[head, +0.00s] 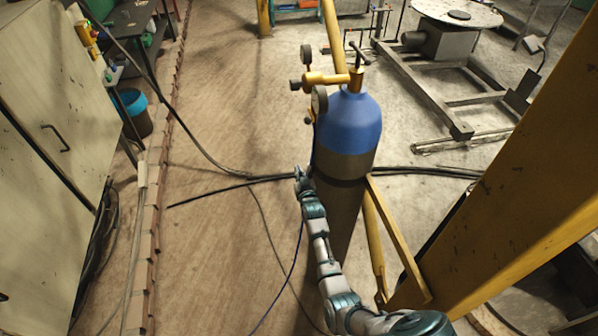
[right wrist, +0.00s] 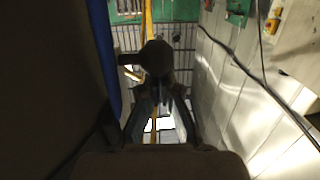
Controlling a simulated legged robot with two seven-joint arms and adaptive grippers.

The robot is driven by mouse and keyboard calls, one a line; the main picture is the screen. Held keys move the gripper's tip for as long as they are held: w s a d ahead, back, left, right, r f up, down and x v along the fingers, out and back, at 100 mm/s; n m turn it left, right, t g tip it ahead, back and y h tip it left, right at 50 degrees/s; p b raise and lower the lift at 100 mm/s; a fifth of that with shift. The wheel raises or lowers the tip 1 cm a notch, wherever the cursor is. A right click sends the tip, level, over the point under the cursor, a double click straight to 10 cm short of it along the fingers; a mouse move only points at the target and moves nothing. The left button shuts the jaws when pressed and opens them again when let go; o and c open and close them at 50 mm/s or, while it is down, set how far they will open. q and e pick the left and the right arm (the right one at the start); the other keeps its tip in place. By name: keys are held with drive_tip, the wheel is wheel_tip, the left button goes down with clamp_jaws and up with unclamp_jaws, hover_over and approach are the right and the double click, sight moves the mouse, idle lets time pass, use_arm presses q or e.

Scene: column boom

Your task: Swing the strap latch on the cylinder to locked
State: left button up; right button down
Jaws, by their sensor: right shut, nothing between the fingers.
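The cylinder (head: 347,130) stands upright, with a blue shoulder and a grey-brown body. The latch itself cannot be made out in the head view. My right gripper (head: 300,175) is beside the cylinder's left side at about strap height, shut and empty. In the right wrist view the shut fingers (right wrist: 161,100) point ahead, with the cylinder's blue edge (right wrist: 105,50) at left. A dark rounded part (right wrist: 156,59) shows just beyond the fingertips; I cannot tell what it is. My left gripper is out of view.
A brass regulator (head: 326,79) with gauges sits on top of the cylinder. A yellow column (head: 520,190) and brace stand at right. Black cables (head: 235,176) cross the floor. A cabinet (head: 45,130) stands at left; the floor between is open.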

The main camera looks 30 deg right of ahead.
drive_tip(key=shift+s+f, duration=0.25)
drive_tip(key=shift+f, duration=0.2)
idle(0.3)
